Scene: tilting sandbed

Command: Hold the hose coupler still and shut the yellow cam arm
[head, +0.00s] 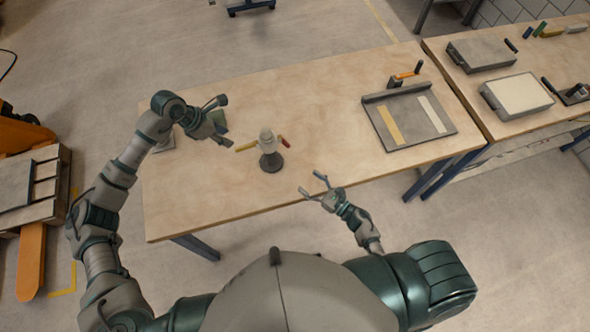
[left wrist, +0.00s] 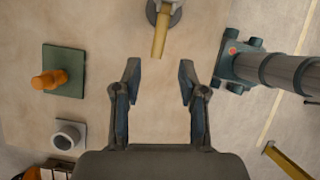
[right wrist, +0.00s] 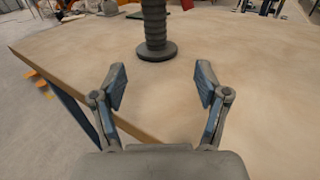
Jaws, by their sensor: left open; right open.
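The hose coupler (head: 267,143) is a pale upright fitting on a dark round-footed stand on the table. Its yellow cam arm (head: 246,146) sticks out to the left, and a red cam arm (head: 284,141) sticks out to the right. My left gripper (head: 221,119) is open and empty, left of the yellow arm. The yellow arm (left wrist: 160,38) shows beyond its fingers in the left wrist view. My right gripper (head: 311,183) is open and empty, to the right and nearer the front. The right wrist view shows the dark ribbed stand (right wrist: 155,32) beyond its fingertips; the coupler's top is out of frame.
A grey tray (head: 386,141) with a yellow and a white strip lies on the table's right. A green plate with an orange piece (left wrist: 49,80) and a grey block with a round ring (left wrist: 68,134) lie left in the left wrist view. The table around the coupler is clear.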

